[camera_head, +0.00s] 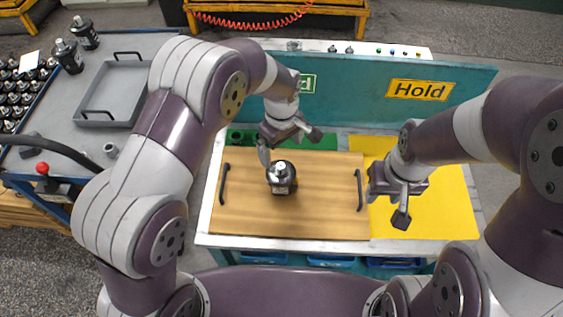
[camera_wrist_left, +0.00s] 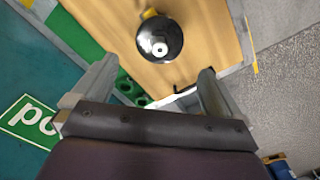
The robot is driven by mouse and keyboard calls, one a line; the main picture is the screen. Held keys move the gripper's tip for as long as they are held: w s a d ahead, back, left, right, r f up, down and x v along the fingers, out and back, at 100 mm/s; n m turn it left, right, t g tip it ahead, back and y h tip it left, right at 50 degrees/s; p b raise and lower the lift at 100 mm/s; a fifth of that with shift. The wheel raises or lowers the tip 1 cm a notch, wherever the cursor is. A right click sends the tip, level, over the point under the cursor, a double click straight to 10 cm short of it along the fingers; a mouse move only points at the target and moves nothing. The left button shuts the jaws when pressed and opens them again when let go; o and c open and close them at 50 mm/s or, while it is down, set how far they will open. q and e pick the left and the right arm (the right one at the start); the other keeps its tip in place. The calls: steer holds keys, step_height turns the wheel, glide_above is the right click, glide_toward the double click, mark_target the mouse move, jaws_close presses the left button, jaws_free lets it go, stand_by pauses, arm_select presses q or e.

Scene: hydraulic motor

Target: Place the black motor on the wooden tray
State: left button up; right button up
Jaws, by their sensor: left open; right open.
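The black motor (camera_head: 281,178) stands upright on the wooden tray (camera_head: 325,215), a little left of the tray's middle. In the left wrist view the motor (camera_wrist_left: 160,40) shows from above, beyond the fingertips, with bare tray (camera_wrist_left: 205,25) around it. My left gripper (camera_head: 287,150) is open and empty, behind and above the motor, apart from it. Its two spread fingers also show in the left wrist view (camera_wrist_left: 152,88). My right gripper (camera_head: 388,203) is open and empty, right of the tray's right handle, over the yellow area.
The tray has black handles (camera_head: 359,190) at both ends. A green area (camera_head: 325,141) lies behind it and a yellow mat (camera_head: 440,205) to its right. A teal panel with a "Hold" sign (camera_head: 419,90) stands behind. A grey side table (camera_head: 45,130) holds a grey tray (camera_head: 110,112) and several motors.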

arm_select(q)
steer(key=s+a+r+m, duration=0.3)
steer(key=s+a+m, duration=0.1)
steer(key=s+a, duration=0.3)
steer(key=s+a+r+m+t, duration=0.1)
steer(key=s+a+r+m, duration=0.3)
steer(key=s+a, duration=0.4)
steer(key=shift+a+m, duration=0.25)
steer(key=shift+m, duration=0.35)
steer(key=shift+s, duration=0.2)
